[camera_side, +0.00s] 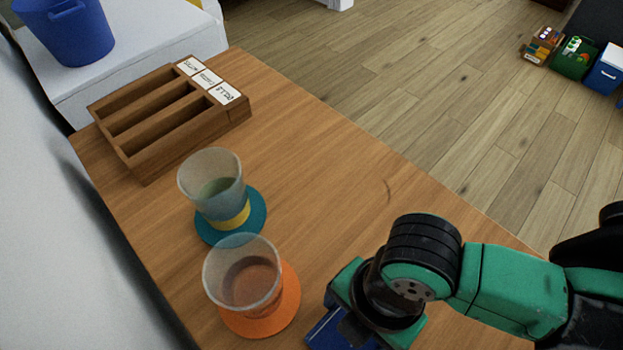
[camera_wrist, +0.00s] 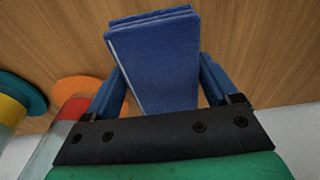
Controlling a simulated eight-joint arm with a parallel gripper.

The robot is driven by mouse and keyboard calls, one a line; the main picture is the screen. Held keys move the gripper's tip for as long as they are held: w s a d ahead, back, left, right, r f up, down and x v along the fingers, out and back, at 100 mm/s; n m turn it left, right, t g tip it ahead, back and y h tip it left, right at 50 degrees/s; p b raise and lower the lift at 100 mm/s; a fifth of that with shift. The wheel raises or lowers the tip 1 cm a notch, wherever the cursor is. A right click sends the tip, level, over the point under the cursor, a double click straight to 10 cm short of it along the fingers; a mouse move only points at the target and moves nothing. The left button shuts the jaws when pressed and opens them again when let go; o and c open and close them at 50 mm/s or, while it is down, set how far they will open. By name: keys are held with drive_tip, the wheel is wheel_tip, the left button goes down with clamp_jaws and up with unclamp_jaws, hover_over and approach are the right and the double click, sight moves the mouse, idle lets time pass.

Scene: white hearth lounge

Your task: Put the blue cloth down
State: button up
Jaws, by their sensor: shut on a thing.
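The folded blue cloth (camera_wrist: 158,62) lies between the two fingers of my gripper (camera_wrist: 162,88) in the wrist view. My gripper is shut on it. In the side view my gripper (camera_side: 345,335) is low at the bottom edge, right of the orange coaster, over the wooden table (camera_side: 330,170). Only a small blue part shows there, and the arm hides most of the cloth. I cannot tell whether the cloth touches the table.
A clear cup (camera_side: 240,285) stands on an orange coaster (camera_side: 290,295). Another cup (camera_side: 208,180) with a yellow band stands on a teal coaster (camera_side: 258,205). A wooden compartment tray (camera_side: 150,165) is at the far left. The table's middle is clear.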

drive_tip(key=shift+f, duration=0.55)
drive_tip(key=o, duration=1)
drive_tip(key=shift+f, duration=0.1)
drive_tip(key=shift+o, duration=0.2)
wheel_tip(320, 180, up, 12)
drive_tip(key=w+d, duration=0.1)
drive_tip(key=w+d+r+m+t+y, duration=0.1)
drive_tip(key=w+d+m+t, duration=0.2)
drive_tip(key=w+d+m, duration=0.75)
drive_tip(key=w+d+m+t+h, duration=0.2)
drive_tip(key=d+m+t, duration=0.3)
drive_tip(key=d+m, duration=1.1)
drive_tip(key=shift+w+d+r, duration=0.15)
drive_tip(key=shift+w+d, duration=0.3)
drive_tip(key=shift+d, duration=0.4)
